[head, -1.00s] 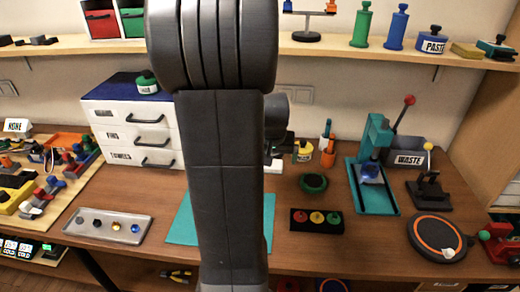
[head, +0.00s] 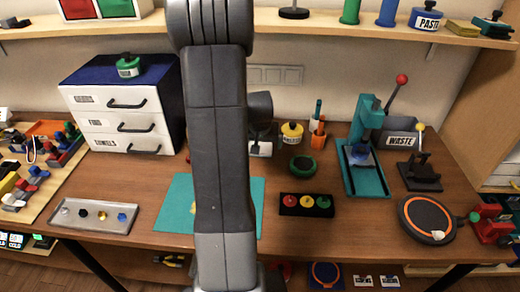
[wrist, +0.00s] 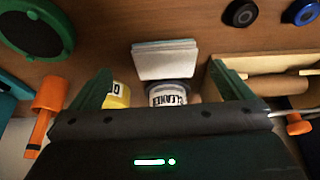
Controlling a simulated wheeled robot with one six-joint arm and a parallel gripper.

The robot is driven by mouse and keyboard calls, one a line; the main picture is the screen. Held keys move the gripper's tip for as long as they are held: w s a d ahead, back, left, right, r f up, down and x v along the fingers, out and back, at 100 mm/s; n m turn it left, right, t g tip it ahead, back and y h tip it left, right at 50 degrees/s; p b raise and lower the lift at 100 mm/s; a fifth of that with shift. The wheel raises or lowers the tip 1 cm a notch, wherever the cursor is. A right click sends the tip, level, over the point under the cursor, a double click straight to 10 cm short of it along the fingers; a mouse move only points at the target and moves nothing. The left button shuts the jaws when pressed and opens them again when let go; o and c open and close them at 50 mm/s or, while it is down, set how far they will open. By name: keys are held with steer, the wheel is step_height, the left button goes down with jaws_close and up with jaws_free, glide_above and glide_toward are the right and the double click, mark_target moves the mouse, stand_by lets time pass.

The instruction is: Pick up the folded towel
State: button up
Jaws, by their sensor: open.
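The folded towel (wrist: 165,60) is a pale, layered, flat stack. In the wrist view it lies upper middle, in front of a white container labelled CLEANER (wrist: 170,95). My gripper (wrist: 160,76) is open, with one green finger to each side of the towel and a gap on both sides. Nothing is held between the fingers. In the head view my arm hides most of the gripper. A small white patch shows beside the arm there (head: 262,149), but I cannot tell whether it is the towel.
A yellow pot (head: 291,133) and an orange tool holder (head: 318,135) stand close by. A green round dish (head: 302,164) and a button panel (head: 306,205) lie nearer. A teal press (head: 364,150) stands right.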

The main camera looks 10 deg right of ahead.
steer(key=x, duration=0.1)
steer(key=p+x, duration=0.1)
steer(key=x, duration=0.1)
steer(key=shift+w+a+f, duration=0.1)
steer(key=shift+w+a, duration=0.1)
steer(key=shift+w, duration=0.2)
steer(key=shift+x, duration=0.85)
steer(key=c, duration=1)
steer(key=shift+s+a+r+b, duration=0.1)
steer(key=shift+s+r+b, duration=0.1)
steer(key=shift+r+b, duration=0.2)
step_height(320, 180, up, 6)
steer(key=shift+s+r+b, duration=0.2)
steer(key=shift+b, duration=0.25)
steer(key=s+a+b, duration=0.2)
steer(key=s, duration=0.7)
steer(key=s+a+b, duration=0.1)
steer(key=s+a, duration=0.2)
steer(key=s, duration=0.6)
steer(key=shift+s+a+b, duration=0.2)
steer(key=shift+s+b, duration=0.05)
steer(key=shift+b, duration=0.1)
